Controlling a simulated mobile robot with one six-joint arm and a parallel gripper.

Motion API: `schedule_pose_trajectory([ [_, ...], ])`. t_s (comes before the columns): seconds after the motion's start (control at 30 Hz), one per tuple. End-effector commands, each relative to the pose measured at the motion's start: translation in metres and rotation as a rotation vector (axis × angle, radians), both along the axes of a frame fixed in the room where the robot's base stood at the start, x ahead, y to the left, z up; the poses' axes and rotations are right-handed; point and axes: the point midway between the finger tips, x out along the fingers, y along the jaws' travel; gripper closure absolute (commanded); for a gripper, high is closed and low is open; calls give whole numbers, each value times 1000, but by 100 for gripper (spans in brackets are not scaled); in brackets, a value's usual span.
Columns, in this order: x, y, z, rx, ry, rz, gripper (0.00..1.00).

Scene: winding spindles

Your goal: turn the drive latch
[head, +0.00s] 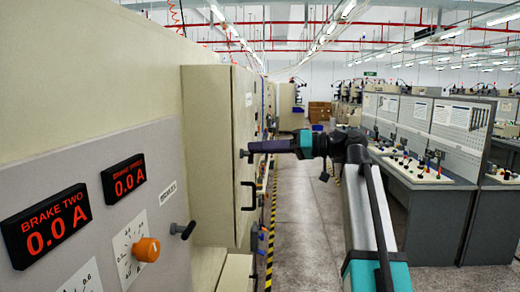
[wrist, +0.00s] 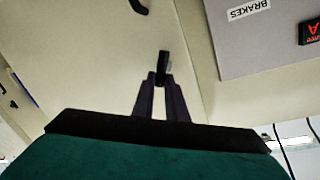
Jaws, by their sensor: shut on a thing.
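The drive latch, a small dark lever, stands out from the beige cabinet door. It shows in the wrist view (wrist: 163,62) between the tips of my gripper (wrist: 163,80), and its end shows in the head view (head: 242,154). My gripper (head: 252,150) reaches in from the right, and its dark narrow fingers are shut on the latch. The fingers hide part of the latch, and its exact angle is hard to tell.
The beige cabinet (head: 212,150) has a black door handle (head: 248,195) below the latch. A grey panel at left carries red displays (head: 47,228), an orange knob (head: 147,249) and a black lever (head: 183,230). The grey aisle floor (head: 300,230) is clear; desks (head: 425,200) stand right.

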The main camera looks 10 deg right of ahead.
Motion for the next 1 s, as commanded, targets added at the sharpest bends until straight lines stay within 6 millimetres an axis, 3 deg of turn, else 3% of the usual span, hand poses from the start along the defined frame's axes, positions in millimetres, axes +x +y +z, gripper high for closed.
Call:
schedule_pose_trajectory([
  [1.0, 13, -5, -6, 285, 868, -1, 100],
])
